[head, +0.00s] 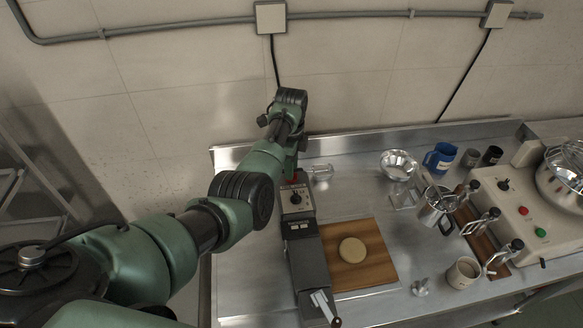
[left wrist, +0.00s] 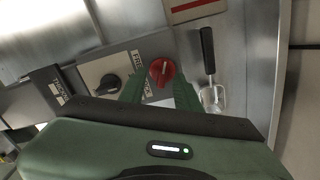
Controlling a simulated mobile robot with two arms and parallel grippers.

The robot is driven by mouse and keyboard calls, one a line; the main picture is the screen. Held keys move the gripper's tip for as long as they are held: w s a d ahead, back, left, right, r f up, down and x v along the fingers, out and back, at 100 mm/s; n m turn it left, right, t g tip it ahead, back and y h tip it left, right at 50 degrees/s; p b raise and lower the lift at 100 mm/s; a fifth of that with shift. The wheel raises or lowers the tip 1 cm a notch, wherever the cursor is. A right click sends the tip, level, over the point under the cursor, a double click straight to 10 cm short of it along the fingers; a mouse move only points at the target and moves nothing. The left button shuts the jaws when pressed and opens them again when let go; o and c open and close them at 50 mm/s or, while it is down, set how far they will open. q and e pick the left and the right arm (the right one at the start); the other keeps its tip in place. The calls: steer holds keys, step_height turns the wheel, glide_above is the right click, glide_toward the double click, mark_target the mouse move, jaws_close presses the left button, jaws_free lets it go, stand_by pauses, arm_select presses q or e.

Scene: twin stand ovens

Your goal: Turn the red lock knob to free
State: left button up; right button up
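The red lock knob (left wrist: 162,72) sits on a pale panel in the left wrist view, with a white pointer mark on its face. A printed label reading FREE (left wrist: 136,60) is to its upper left; another label below it is partly covered. My left gripper (left wrist: 159,84) is open, its green fingers on either side of the knob, one left and one right. I cannot tell whether they touch it. My right gripper is not in view.
A black knob (left wrist: 101,74) is left of the red one. A black-handled utensil (left wrist: 208,52) lies to its right. In the head view, a wooden board (head: 375,270) with a round dough disc (head: 352,250) lies beside the dark machine (head: 310,265). Cups and a bowl (head: 398,164) stand farther right.

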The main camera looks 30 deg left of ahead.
arm_select(q)
steer(key=shift+w+f, duration=0.1)
steer(key=shift+f, duration=0.45)
steer(key=shift+w+f, duration=0.1)
steer(key=shift+f, duration=0.2)
jaws_close()
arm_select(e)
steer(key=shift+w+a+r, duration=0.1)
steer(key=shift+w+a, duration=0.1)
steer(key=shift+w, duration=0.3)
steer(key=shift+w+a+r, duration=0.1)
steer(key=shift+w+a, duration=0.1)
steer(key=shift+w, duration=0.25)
arm_select(q)
steer(key=shift+n, duration=0.3)
